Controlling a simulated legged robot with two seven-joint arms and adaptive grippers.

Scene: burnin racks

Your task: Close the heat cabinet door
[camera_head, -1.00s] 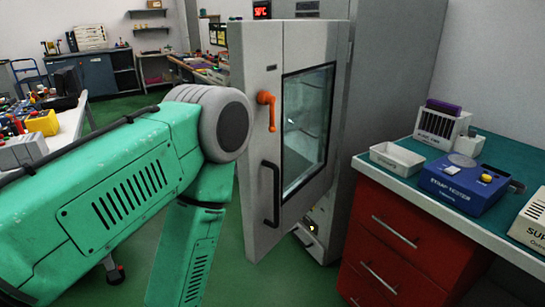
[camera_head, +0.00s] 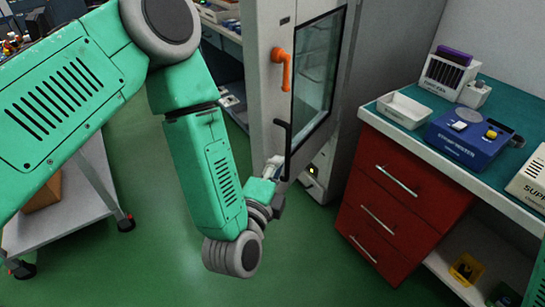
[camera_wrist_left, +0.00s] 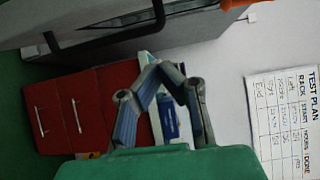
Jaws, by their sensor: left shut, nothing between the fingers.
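The grey heat cabinet door (camera_head: 262,55) stands ajar in the head view, its window (camera_head: 318,75) facing left of the cabinet body (camera_head: 385,60). An orange latch handle (camera_head: 281,70) and, below it, a black pull handle (camera_head: 286,145) are on its face. My left gripper (camera_head: 275,166) is at the lower end of the black handle, close to the door; I cannot tell whether it touches. In the left wrist view, the gripper fingers (camera_wrist_left: 165,82) are drawn together with nothing held. The orange handle (camera_wrist_left: 235,3) shows at the top edge. My right gripper is not in view.
A red drawer cabinet (camera_head: 385,205) under a green worktop (camera_head: 400,112) stands right of the door. A blue tester (camera_head: 468,138) and a white tray (camera_head: 405,110) are on it. A grey cart (camera_head: 75,215) is at left. Green floor is clear in front.

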